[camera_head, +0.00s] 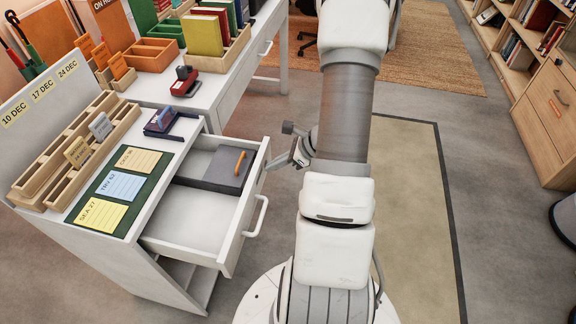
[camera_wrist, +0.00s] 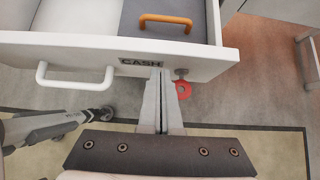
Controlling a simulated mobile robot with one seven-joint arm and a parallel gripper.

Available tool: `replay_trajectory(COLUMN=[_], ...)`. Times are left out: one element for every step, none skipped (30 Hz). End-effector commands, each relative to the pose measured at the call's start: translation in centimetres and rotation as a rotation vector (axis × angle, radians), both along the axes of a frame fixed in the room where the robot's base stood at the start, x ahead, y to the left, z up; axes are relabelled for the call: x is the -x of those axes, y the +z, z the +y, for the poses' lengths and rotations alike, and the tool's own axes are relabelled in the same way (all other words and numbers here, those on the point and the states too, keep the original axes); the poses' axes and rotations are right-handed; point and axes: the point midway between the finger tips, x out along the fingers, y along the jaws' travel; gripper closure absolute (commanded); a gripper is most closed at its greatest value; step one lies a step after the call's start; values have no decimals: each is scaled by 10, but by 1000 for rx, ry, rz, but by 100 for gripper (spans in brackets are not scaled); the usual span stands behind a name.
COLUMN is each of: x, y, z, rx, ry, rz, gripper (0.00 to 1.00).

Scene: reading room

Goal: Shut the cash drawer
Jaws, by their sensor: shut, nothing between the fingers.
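The white cash drawer (camera_head: 258,192) stands pulled out of the white desk unit, with a white bar handle on its front. Inside it is a grey box with an orange handle (camera_head: 239,162); the rest of the drawer floor is bare. In the wrist view the drawer front (camera_wrist: 75,57) carries a CASH label (camera_wrist: 141,62). My gripper (camera_wrist: 158,74) is shut and empty, its fingertips at the drawer front just under the label, right of the handle. I cannot tell whether they touch. In the head view my gripper (camera_head: 270,166) is partly hidden by my arm.
A red tag (camera_wrist: 183,89) hangs at a lock right of my fingers. The desk top holds a green mat with cards (camera_head: 118,187), a wooden card rack (camera_head: 72,160) and a stamp (camera_head: 160,119). Shelves (camera_head: 545,90) stand far right. Floor right of the drawer is open.

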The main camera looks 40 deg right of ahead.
Motion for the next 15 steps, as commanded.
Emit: replay_trajectory(x=[-3,-3,-4,-5,-5,-5,-5,-5,-5,-5,-5,-5,-5,-5,-6], y=[0,0,0,0,0,0,0,0,0,0,0,0,0,0,0], z=[2,3,4,4,4,4,4,4,4,4,4,4,4,4,5], rx=[0,-1,-1,-1,-1,-1,-1,-1,-1,-1,-1,-1,-1,-1,-1], ry=[0,0,-1,-1,-1,-1,-1,-1,-1,-1,-1,-1,-1,-1,-1], rz=[0,-1,0,0,0,1,1,1,1,0,0,0,0,0,0], gripper=[100,100,100,100,100,100,100,100,100,100,100,100,100,100,100])
